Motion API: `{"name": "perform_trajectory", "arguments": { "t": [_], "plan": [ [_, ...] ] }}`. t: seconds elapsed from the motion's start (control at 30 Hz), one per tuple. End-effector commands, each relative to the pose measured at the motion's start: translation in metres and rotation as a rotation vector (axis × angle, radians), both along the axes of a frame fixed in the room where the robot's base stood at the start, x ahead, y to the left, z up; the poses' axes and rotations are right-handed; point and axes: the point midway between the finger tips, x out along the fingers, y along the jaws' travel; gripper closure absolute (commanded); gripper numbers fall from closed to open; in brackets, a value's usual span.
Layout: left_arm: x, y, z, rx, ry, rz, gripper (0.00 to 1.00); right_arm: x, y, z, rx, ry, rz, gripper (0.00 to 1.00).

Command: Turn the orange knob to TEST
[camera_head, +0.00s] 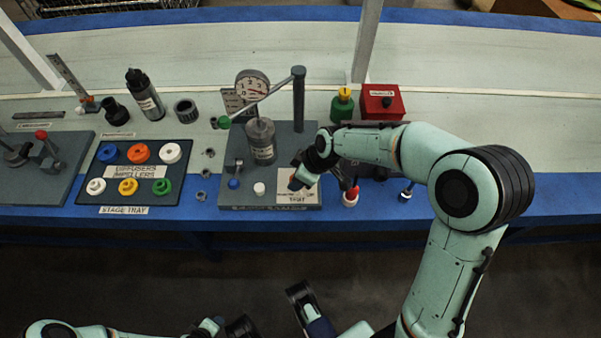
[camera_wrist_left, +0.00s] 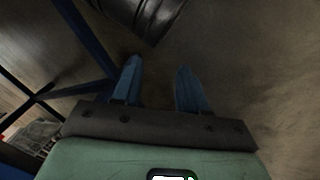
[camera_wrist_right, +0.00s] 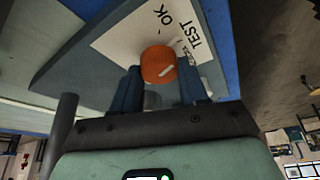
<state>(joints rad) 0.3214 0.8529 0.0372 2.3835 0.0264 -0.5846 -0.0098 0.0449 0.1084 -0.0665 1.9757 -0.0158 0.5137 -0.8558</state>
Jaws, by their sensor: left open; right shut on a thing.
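The orange knob (camera_wrist_right: 158,64) stands on a white label plate (camera_wrist_right: 120,40) in the right wrist view. The plate reads "OK" and "TEST", with smaller print partly hidden beside the knob. A pale mark on the knob lies on its lower right side; I cannot tell which word it points to. My right gripper (camera_wrist_right: 160,75) is shut on the knob, one blue finger on each side. In the head view my right gripper (camera_head: 298,182) covers the knob above the plate (camera_head: 300,199). My left gripper (camera_wrist_left: 158,65) is open and empty, low over the floor.
The grey base with a gauge (camera_head: 252,84), a green-tipped lever (camera_head: 224,122) and a grey post (camera_head: 299,95) is behind my right gripper. A stage tray (camera_head: 88,180) with coloured rings is left.

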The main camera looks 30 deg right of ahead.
Motion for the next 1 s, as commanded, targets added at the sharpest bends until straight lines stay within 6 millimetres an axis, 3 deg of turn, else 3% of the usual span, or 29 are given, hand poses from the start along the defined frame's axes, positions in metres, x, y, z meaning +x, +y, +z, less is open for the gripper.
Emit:
{"name": "perform_trajectory", "arguments": {
  "t": [0.3,0.5,1.0],
  "plan": [
    [-0.047,-0.024,0.036,-0.060,0.122,-0.051,0.57,-0.002,0.002,0.004,-0.001,0.001,-0.236,0.87],
    [-0.066,-0.033,0.050,-0.085,0.174,-0.073,0.57,-0.002,0.002,0.002,-0.001,0.002,-0.332,0.87],
    [-0.079,-0.038,0.058,-0.101,0.210,-0.086,0.57,-0.001,0.001,0.000,0.000,0.003,-0.400,0.87]
  ]
}}
